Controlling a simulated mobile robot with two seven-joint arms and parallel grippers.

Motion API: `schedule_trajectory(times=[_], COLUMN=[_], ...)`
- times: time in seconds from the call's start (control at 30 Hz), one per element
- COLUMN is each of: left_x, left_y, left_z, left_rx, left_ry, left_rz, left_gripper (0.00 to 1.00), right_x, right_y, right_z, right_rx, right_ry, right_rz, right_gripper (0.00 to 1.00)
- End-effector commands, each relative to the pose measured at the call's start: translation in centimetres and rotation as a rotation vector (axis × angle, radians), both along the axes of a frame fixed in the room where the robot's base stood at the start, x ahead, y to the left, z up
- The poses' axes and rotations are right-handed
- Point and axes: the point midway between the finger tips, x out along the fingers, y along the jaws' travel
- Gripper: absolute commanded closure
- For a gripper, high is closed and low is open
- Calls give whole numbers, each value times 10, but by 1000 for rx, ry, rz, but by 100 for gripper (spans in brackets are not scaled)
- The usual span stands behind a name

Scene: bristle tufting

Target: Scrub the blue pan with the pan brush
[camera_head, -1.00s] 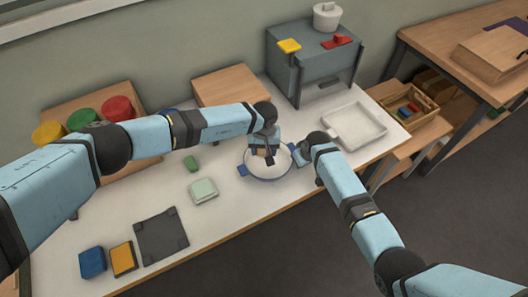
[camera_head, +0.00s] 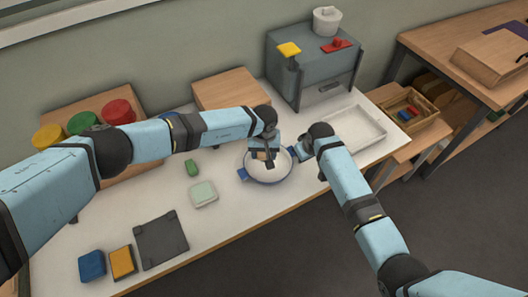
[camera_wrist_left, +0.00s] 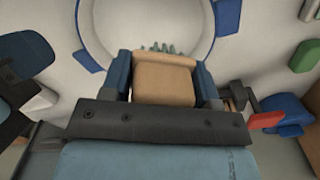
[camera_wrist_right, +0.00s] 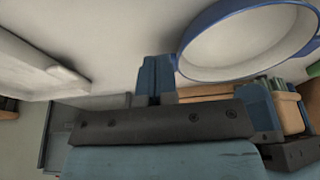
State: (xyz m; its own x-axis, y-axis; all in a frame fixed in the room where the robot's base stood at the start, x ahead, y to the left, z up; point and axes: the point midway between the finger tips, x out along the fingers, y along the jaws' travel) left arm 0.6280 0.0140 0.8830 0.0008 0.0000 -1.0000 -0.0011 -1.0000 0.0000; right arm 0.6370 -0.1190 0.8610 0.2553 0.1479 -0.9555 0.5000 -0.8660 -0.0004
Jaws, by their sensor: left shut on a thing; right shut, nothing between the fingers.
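The blue pan (camera_head: 284,166) has a white inside, a blue rim and blue side handles; it stands on the white table. The pan also shows in the left wrist view (camera_wrist_left: 140,25) and in the right wrist view (camera_wrist_right: 240,45). My left gripper (camera_head: 262,156) is shut on the pan brush, a tan block (camera_wrist_left: 165,78) with grey-green bristles, over the pan's inside. I cannot tell whether the bristles touch the pan. My right gripper (camera_head: 301,152) is shut and empty beside the pan's right side, apart from it; its closed fingers show in the right wrist view (camera_wrist_right: 155,78).
A white tray (camera_head: 375,145) is to the right. A grey drawer cabinet (camera_head: 312,80) and a wooden box (camera_head: 230,86) stand behind. A dark mat (camera_head: 160,240) lies at the front left.

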Motion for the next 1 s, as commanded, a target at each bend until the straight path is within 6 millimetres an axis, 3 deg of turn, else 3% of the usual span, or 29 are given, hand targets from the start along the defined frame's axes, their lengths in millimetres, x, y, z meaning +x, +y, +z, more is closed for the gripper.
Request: schedule_trajectory(times=[0.57, 1.0], left_x=[0, 0], left_y=[0, 0], left_z=[0, 0], left_rx=[0, 0], left_ry=[0, 0], left_rz=[0, 0], left_gripper=[64, 64], right_x=[-2, -24], right_y=[-1, -15], right_z=[16, 98], right_rx=[0, -1], right_ry=[-2, -3], right_rz=[1, 0], right_gripper=[100, 100])
